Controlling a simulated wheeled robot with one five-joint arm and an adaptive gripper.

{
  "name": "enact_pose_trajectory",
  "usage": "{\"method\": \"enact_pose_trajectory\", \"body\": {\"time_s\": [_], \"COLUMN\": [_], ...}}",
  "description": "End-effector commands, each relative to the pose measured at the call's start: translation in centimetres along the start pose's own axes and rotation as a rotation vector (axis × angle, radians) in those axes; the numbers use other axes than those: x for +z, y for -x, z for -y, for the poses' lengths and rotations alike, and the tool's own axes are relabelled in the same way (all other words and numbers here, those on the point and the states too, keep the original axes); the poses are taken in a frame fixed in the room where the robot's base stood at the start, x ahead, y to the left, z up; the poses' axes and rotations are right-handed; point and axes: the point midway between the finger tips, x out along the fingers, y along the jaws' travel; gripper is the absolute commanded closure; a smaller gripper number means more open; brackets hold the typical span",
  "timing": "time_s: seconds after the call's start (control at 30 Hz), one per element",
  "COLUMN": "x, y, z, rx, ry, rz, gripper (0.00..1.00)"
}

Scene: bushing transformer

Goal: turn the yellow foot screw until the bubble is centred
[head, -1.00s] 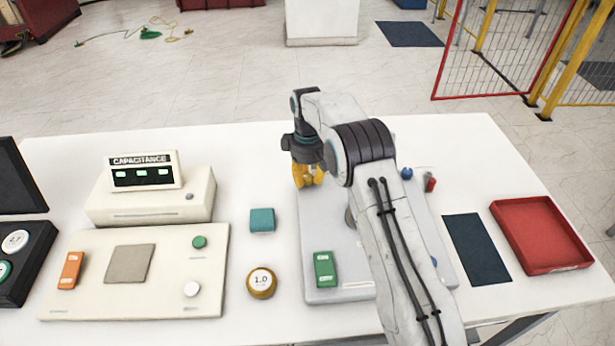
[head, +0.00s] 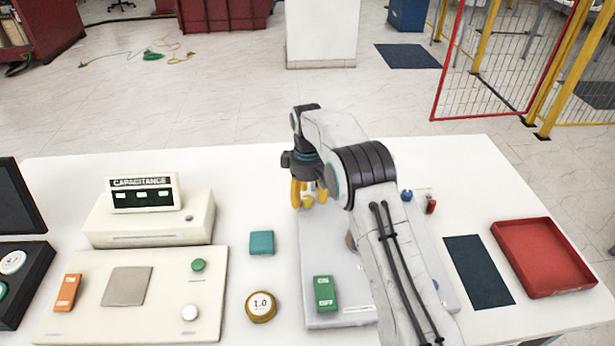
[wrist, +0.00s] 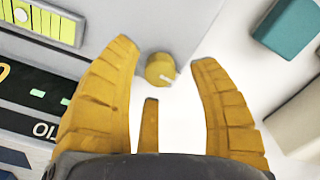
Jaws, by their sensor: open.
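My gripper (head: 309,196) points down over the far left part of the light grey plate (head: 335,272). In the wrist view its yellow fingers (wrist: 163,52) are open and apart. The yellow foot screw (wrist: 160,70), a round knob with a white mark, lies between and just beyond the fingertips, with space on both sides. A yellow-green level vial (wrist: 55,27) with tick marks is at the upper left, cut off by the picture edge. Its pale bubble (wrist: 22,13) shows near that edge. In the head view the gripper and arm hide the screw and the vial.
A teal block (head: 261,243) and a round 1.0 weight (head: 261,306) stand left of the plate. A green switch (head: 324,293) is on its near part. The capacitance unit (head: 150,220) is further left, a red tray (head: 543,257) at the right.

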Motion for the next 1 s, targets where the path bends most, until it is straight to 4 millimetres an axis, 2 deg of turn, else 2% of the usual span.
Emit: {"method": "enact_pose_trajectory", "body": {"time_s": [0.4,0.7,1.0], "x": [0.0,0.0,0.1], "y": [7.4,9.6,10.1], "z": [0.0,0.0,0.1], "rx": [0.001,0.0,-0.001], "ry": [0.0,0.0,0.0], "rz": [-0.002,0.0,0.002], "gripper": [0.45,0.45,0.45]}}
